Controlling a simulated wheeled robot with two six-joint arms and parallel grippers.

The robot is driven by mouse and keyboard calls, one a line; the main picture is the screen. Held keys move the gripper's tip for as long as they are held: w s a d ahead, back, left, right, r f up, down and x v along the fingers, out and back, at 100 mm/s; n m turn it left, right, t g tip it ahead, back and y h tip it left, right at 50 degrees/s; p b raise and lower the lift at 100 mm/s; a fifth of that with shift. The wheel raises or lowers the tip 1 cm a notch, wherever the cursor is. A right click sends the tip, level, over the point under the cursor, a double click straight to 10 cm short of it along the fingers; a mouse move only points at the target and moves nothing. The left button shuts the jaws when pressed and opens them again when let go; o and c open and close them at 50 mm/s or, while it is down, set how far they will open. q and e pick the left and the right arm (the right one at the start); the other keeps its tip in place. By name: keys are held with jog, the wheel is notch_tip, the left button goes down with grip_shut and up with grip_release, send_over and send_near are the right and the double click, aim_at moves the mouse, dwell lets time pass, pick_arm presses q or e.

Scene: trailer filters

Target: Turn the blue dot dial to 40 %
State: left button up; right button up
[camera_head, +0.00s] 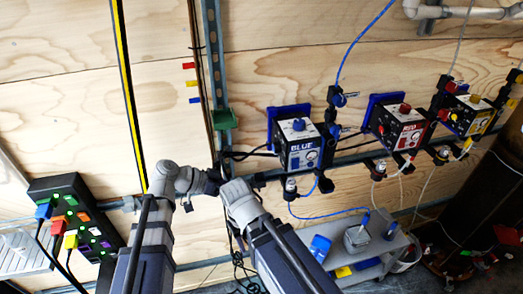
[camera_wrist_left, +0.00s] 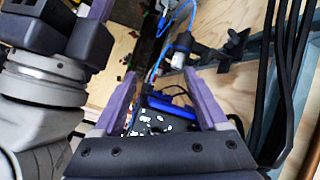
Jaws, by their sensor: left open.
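The blue-labelled control box (camera_head: 300,150) hangs on the wall rail in the head view, with a blue dial knob (camera_head: 299,124) on its upper face. The dial's setting is too small to read. In the left wrist view my left gripper (camera_wrist_left: 160,75) has its two purple fingers spread, with nothing held between them. Beyond them is a dark box with a blue part (camera_wrist_left: 168,105) and white marks; no dial can be made out there. In the head view my arms meet left of the blue box, apart from its dial, and the gripper fingers are not clear.
A red-labelled box (camera_head: 400,127) and a yellow-labelled box (camera_head: 467,115) hang to the right. A black power strip (camera_head: 72,215) with coloured plugs is at lower left. A grey cart (camera_head: 365,262) stands below. Blue tubing and black cables hang around the boxes.

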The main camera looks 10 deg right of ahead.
aim_at(273, 149)
pick_arm(q)
jog(key=w+r+m+t+h, duration=0.1)
jog(key=w+r+m+h, duration=0.4)
jog(key=r, duration=0.6)
jog(key=shift+h, duration=0.5)
jog(key=shift+s+d+f, duration=0.1)
jog(key=shift+d+f, duration=0.05)
jog(key=shift+d, duration=2.05)
jog(key=shift+s+d+f, duration=0.1)
jog(key=shift+d, duration=2.1)
grip_shut()
